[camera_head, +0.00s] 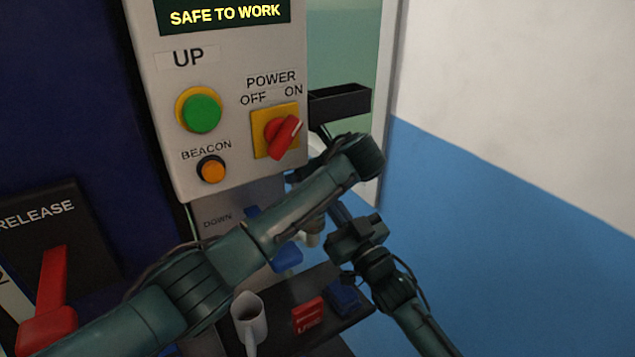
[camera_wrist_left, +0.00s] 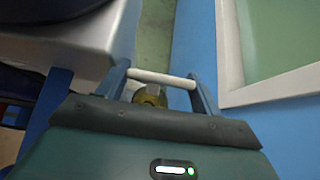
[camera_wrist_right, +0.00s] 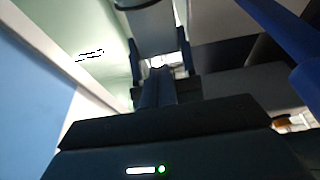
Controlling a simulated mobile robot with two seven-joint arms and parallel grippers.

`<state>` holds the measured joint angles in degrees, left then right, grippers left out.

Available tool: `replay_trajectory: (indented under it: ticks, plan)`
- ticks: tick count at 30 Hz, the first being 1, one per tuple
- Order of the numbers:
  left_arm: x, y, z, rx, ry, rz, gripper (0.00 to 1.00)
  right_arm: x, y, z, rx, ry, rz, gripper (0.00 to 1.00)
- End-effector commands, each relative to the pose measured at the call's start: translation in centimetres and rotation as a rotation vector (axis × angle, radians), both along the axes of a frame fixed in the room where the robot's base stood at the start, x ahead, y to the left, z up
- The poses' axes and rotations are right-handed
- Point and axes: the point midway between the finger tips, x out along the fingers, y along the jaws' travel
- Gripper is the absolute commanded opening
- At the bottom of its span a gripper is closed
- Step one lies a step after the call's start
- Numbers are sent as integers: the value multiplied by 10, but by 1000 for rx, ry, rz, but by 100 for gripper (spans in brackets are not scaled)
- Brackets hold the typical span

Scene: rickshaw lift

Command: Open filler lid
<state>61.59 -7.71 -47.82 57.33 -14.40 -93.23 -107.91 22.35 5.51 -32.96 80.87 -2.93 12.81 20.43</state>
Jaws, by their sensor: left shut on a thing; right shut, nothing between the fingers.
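My left arm crosses the head view from the lower left to a wrist beside the panel; its fingertips are largely hidden there. In the left wrist view my left gripper (camera_wrist_left: 160,86) has its blue fingers apart at the two ends of a pale bar (camera_wrist_left: 158,77), shut on it. A small yellowish part shows just behind the bar. My right gripper (camera_head: 340,216) is shut and empty, below the left wrist, pointing up and left. In the right wrist view its fingers (camera_wrist_right: 158,86) are together, below a grey part with blue sides. I cannot make out the filler lid for certain.
The control panel (camera_head: 222,150) has a green button, an orange beacon button and a red power switch. A low dark shelf holds a white mug (camera_head: 248,320), a red box (camera_head: 308,316) and a blue item (camera_head: 344,296). A red release lever (camera_head: 50,285) stands at left. A wall closes the right.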

Motion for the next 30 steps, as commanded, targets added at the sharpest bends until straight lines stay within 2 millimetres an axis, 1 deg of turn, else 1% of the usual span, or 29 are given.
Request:
replay_trajectory:
  ticks: [1,3,9,15,25,30]
  plan:
    - [0,1,2,1,-4,3,24,9,7,5,1,-2,0,0]
    - [0,1,2,1,-4,3,24,19,15,10,0,-2,1,0]
    - [1,1,2,1,-4,3,24,41,29,17,-1,0,-1,0]
    - [1,1,2,1,-4,3,24,48,35,20,0,1,-1,0]
    - [1,1,2,1,-5,3,24,49,35,21,-1,0,-1,0]
    - [0,0,2,2,-4,2,24,58,43,27,0,0,0,0]
